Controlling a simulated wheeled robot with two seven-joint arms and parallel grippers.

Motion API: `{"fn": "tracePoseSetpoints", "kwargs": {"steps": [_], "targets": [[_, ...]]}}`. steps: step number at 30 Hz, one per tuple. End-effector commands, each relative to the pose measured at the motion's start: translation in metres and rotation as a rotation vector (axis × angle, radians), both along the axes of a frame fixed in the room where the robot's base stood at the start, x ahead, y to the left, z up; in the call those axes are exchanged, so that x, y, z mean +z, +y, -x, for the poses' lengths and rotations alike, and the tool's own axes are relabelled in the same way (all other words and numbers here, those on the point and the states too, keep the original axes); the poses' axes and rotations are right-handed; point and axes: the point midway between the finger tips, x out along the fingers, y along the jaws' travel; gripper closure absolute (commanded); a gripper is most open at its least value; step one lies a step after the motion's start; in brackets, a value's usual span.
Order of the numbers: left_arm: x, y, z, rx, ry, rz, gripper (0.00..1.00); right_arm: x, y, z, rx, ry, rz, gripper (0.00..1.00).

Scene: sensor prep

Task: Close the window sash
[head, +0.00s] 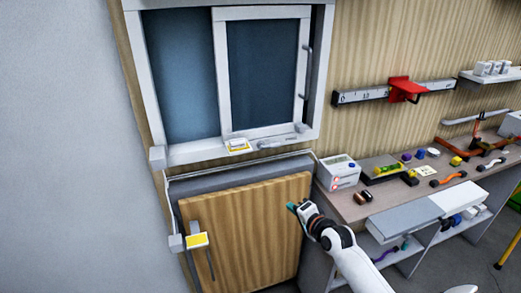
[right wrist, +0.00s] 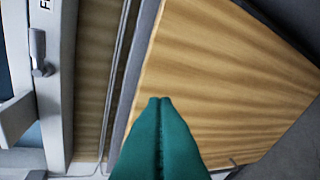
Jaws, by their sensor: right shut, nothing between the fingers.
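The white-framed window sash (head: 222,75) stands in the right part of the white window frame (head: 185,152), with dark glass in it. A grey vertical handle (head: 306,75) is on its right stile. The left part of the window (head: 180,75) shows a blue-grey surface; I cannot tell whether it is glass or an opening. My right gripper (head: 292,207) is shut and empty, below the window in front of the wooden panel. In the right wrist view its green fingers (right wrist: 160,100) are together, apart from the window frame at left. My left gripper is not in view.
A wooden panel (head: 250,225) with a yellow tag (head: 197,240) is below the window. A workbench (head: 350,208) at right holds a white box (head: 338,172) and several small tools. A rail with a red piece (head: 404,88) is on the wall.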

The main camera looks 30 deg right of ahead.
Motion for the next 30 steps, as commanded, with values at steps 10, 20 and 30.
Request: {"fn": "tracePoseSetpoints", "kwargs": {"steps": [10,20,30], "targets": [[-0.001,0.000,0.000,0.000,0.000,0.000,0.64,0.173,0.011,0.001,0.043,-0.311,-0.260,1.00],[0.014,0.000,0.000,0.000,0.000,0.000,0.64,0.178,0.011,-0.049,0.043,-0.314,-0.264,1.00],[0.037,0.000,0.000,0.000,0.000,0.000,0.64,0.178,0.030,-0.102,0.044,-0.312,-0.266,1.00]]}}
